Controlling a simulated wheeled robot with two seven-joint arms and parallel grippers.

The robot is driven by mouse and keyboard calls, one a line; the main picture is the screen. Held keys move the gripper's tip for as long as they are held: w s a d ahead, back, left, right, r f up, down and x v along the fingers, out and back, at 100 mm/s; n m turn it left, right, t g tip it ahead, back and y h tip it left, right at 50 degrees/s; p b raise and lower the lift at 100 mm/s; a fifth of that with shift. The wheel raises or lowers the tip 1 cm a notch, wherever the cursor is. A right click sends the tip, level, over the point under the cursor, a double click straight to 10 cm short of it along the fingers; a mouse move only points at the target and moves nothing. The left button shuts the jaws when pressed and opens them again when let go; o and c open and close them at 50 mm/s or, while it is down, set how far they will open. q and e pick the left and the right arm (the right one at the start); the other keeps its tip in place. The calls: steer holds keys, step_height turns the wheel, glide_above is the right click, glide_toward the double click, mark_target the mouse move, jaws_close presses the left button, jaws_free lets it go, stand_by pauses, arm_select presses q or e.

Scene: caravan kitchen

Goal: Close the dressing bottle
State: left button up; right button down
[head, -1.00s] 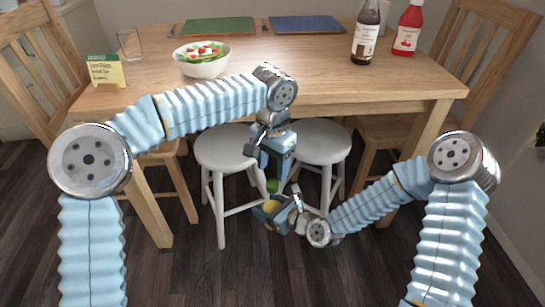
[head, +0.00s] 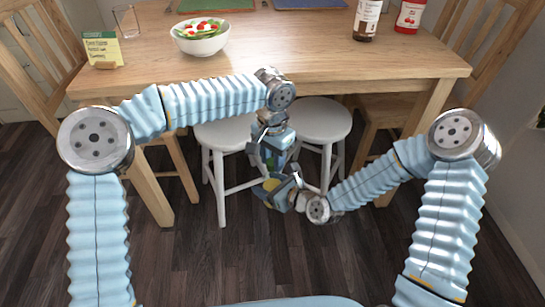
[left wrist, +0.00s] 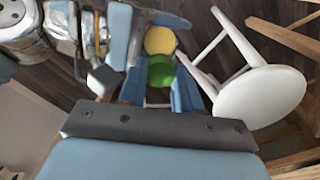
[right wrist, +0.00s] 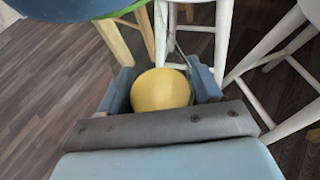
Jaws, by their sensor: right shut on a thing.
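The yellow dressing bottle (right wrist: 160,92) sits between the fingers of my right gripper (right wrist: 163,88), which is shut on it. In the head view my right gripper (head: 283,190) is low in front of the stools. A green cap (left wrist: 160,71) is between the fingertips of my left gripper (left wrist: 160,88), which looks shut on it. The yellow bottle end (left wrist: 160,40) shows just beyond the cap. In the head view my left gripper (head: 271,155) is directly above the right one. Whether cap and bottle touch is hidden there.
A wooden table (head: 300,65) stands behind, with a salad bowl (head: 201,38), a dark bottle (head: 366,22) and a red ketchup bottle (head: 410,16). White stools (head: 322,124) stand close behind the grippers. The floor in front is clear.

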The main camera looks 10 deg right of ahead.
arm_select(q)
jaws_close()
steer(key=o, duration=0.9)
jaws_free()
step_height(320, 180, up, 12)
